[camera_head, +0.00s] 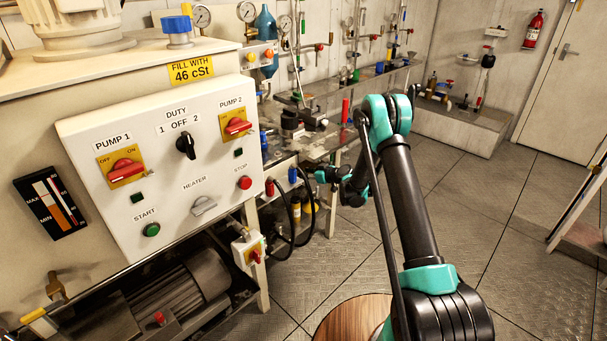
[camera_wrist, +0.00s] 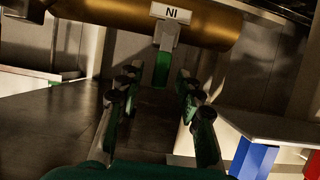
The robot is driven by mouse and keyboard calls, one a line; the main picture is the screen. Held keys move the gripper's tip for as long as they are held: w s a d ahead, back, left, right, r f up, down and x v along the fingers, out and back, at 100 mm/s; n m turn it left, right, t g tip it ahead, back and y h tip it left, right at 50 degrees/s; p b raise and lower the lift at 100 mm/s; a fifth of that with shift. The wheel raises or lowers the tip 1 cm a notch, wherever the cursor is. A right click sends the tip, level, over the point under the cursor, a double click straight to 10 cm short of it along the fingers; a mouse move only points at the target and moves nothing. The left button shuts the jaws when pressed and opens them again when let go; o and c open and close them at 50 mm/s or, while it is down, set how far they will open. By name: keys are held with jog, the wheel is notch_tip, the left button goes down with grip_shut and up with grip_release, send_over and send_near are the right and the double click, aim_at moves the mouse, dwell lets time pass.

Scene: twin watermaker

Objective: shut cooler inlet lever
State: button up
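In the wrist view a brass cylinder (camera_wrist: 125,14), likely the cooler, lies across the top with a white label (camera_wrist: 171,12) that reads as an upside-down IN. A short lever with a green grip (camera_wrist: 162,70) sticks out beside the label, pointing toward my gripper. My gripper (camera_wrist: 157,82) is open. Its two dark fingers stand left and right of the line of the lever, with the green grip between or just beyond the tips. I see gaps on both sides, and no clear contact. In the head view the lever cannot be made out; my wrist (camera_head: 335,175) is beside the bench.
The white control panel (camera_head: 165,165) and its cabinet fill the left of the head view. Black hoses (camera_head: 303,205) hang near my wrist. In the wrist view a flat plate edge (camera_wrist: 275,128) and a blue part (camera_wrist: 252,160) lie right of my gripper.

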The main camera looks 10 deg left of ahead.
jog(key=shift+x, duration=0.9)
grip_shut()
